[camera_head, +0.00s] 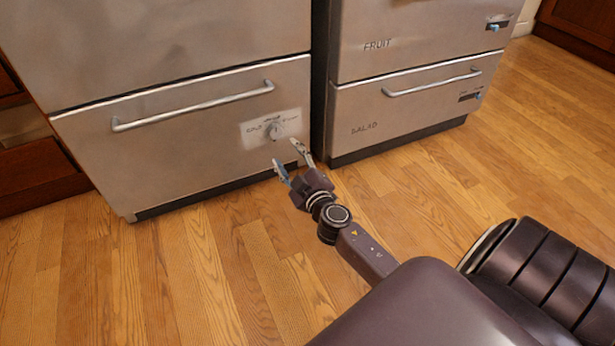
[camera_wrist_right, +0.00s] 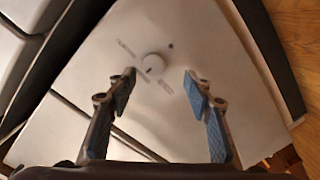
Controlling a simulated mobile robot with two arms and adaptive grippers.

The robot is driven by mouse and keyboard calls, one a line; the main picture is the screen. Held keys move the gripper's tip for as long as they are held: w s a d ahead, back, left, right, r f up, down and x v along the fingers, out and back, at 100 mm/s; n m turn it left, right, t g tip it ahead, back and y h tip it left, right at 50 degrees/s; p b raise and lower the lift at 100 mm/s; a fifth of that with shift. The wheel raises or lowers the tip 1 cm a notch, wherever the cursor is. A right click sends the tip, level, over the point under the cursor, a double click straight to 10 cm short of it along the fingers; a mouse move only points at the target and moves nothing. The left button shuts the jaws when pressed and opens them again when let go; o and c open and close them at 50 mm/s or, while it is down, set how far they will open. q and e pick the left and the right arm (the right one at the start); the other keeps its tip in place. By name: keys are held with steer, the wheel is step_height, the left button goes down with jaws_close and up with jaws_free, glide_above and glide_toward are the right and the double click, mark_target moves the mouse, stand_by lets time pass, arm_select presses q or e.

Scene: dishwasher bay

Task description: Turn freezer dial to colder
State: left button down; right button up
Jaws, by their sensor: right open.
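The freezer dial (camera_head: 274,131) is a small round knob on a pale label plate (camera_head: 252,134) at the lower right of the left steel unit's bottom drawer (camera_head: 190,150). "COLD" lettering shows left of it. In the right wrist view the dial (camera_wrist_right: 152,65) is a pale knob with a dark mark, beyond and between the fingertips. My right gripper (camera_head: 287,158) is open, just in front of and below the dial, apart from it. Its fingers with blue pads also show in the right wrist view (camera_wrist_right: 158,82), with nothing between them. My left gripper is not in view.
A bar handle (camera_head: 195,106) runs across the drawer above and left of the dial. To the right, a second unit has a "SALAD" drawer (camera_head: 420,108) with its own handle and slider (camera_head: 476,96). The wooden floor (camera_head: 210,260) in front is clear.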

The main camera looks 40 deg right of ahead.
steer(key=s+a+f+m+g+y+p, duration=0.1)
steer(key=s+a+g+p, duration=0.3)
steer(key=s+p, duration=0.7)
steer(key=s+a+f+m+g+y+p, duration=0.1)
steer(key=s+a+g+p, duration=0.3)
steer(key=s+p, duration=0.6)
steer(key=shift+s+a+f+g+y+p, duration=0.5)
steer(key=shift+a+p, duration=0.85)
steer(key=shift+p, duration=4.95)
steer(key=shift+w, duration=0.2)
